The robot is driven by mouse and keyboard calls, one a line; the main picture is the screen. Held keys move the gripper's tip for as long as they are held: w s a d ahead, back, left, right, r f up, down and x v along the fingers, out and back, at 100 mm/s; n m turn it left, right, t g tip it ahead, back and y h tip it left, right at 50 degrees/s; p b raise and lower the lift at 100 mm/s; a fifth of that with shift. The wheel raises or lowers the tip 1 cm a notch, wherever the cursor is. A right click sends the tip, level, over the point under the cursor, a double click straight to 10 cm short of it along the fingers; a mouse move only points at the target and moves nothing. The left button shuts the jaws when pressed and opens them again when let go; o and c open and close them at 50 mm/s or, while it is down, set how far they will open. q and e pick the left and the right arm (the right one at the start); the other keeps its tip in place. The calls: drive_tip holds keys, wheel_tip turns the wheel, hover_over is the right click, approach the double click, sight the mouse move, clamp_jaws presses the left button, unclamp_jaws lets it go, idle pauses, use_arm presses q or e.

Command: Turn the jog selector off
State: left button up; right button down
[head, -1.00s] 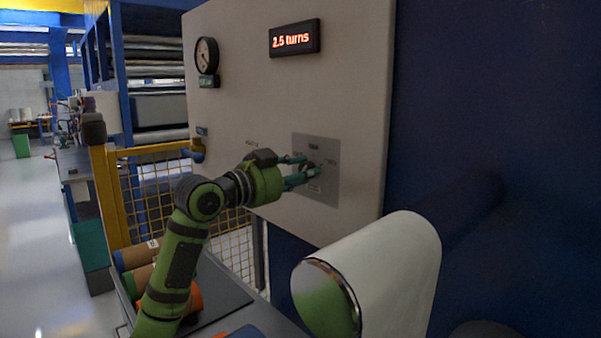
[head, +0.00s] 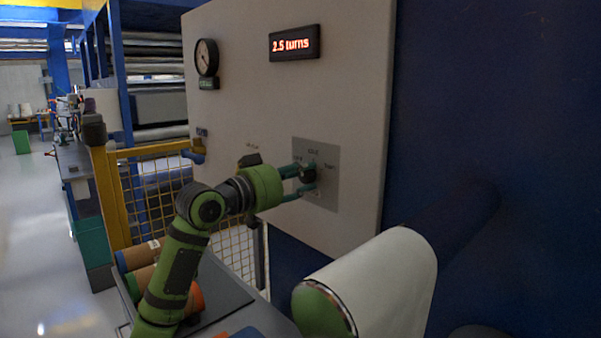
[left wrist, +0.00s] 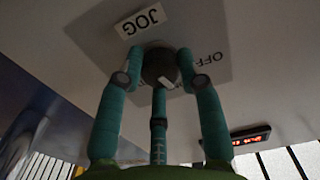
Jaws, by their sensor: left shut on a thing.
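The jog selector (head: 307,173) is a dark round knob on a grey plate (head: 326,189) on the pale panel. In the left wrist view the knob (left wrist: 160,68) carries a small white mark, with a "JOG" label (left wrist: 140,22) above left and an "OFF" label (left wrist: 208,60) to the right. My left gripper (head: 302,180) reaches the plate from the left, its teal fingers shut around the knob. In the left wrist view the fingers (left wrist: 162,80) surround the knob on several sides. My right gripper is not in view.
A red display reading "2.5 turns" (head: 294,43) and a round gauge (head: 206,58) are on the panel (head: 240,110). A large white roller (head: 375,285) juts out at the lower right. A yellow mesh fence (head: 150,195) stands left of the panel.

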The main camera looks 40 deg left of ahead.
use_arm(q)
drive_tip(key=n+p, duration=0.2)
drive_tip(key=n, duration=0.2)
drive_tip(key=shift+r+n+p, duration=0.15)
drive_tip(key=shift+n+p, duration=0.15)
drive_tip(key=n+p, duration=0.2)
drive_tip(key=n, duration=0.1)
drive_tip(key=shift+n+p, duration=0.55)
drive_tip(key=shift+n, duration=0.05)
drive_tip(key=o, duration=1.1)
drive_tip(key=shift+w+f, duration=0.1)
drive_tip(key=shift+f, duration=0.1)
drive_tip(key=shift+o, duration=0.2)
drive_tip(key=shift+s, duration=0.25)
drive_tip(key=s, duration=1.1)
drive_tip(key=shift+s+a, duration=0.3)
drive_tip(key=shift+a, duration=0.15)
